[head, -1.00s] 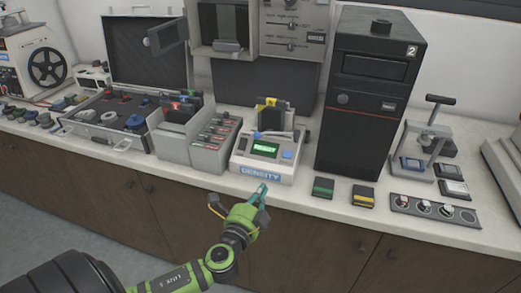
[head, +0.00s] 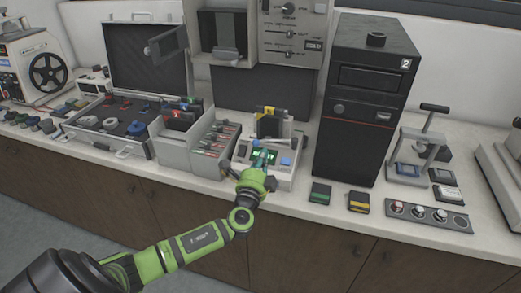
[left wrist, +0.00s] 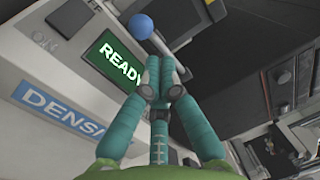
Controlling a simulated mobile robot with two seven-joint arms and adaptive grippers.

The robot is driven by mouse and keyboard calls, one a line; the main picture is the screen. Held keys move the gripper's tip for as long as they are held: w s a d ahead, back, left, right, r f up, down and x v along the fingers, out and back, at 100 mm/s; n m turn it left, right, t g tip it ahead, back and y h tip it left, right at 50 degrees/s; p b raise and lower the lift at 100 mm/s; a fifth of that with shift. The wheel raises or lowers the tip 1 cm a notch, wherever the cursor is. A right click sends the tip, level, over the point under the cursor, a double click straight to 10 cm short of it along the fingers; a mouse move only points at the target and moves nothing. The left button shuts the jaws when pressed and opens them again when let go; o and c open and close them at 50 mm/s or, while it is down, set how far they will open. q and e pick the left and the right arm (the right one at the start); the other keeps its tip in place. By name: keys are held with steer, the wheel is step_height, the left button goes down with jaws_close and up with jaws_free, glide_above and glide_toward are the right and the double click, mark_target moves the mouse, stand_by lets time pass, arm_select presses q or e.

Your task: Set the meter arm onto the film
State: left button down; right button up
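The density meter (head: 283,173) stands on the counter, a pale box with a lit green screen (left wrist: 115,61) reading READY in the left wrist view. A black block with a yellow top (head: 268,124) stands at its back. A blue ball knob (left wrist: 141,27) shows just beyond my fingertips in the left wrist view, apart from them; I cannot tell whether it belongs to the meter arm. My left gripper (head: 262,160) is over the meter's front, its teal fingers (left wrist: 160,75) together and holding nothing visible. It hides part of the meter. I cannot make out the film. My right gripper is out of view.
A tall black tower (head: 366,100) stands close right of the meter. Grey file bins (head: 187,146) stand close left. Green-labelled (head: 320,193) and yellow-labelled (head: 359,201) cartridges lie at the front right. An enlarger-like panel (head: 290,30) rises behind.

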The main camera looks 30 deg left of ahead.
mark_target(257, 148)
arm_select(q)
steer(key=shift+w+a+r, duration=0.1)
steer(key=shift+w+a, duration=0.15)
steer(key=shift+a, duration=0.35)
steer(key=h+b, duration=0.1)
steer(key=b, duration=0.1)
steer(key=w+a+m+h+b, duration=0.1)
steer(key=b, duration=0.1)
steer(key=shift+a+f+t, duration=0.25)
steer(key=shift+f+t, duration=0.05)
steer(key=shift+f, duration=0.05)
steer(key=shift+w+a+r+m+h+b, duration=0.2)
steer(key=shift+w+a+m+h+b, duration=0.1)
steer(key=shift+w+a+b, duration=0.15)
steer(key=shift+r, duration=0.15)
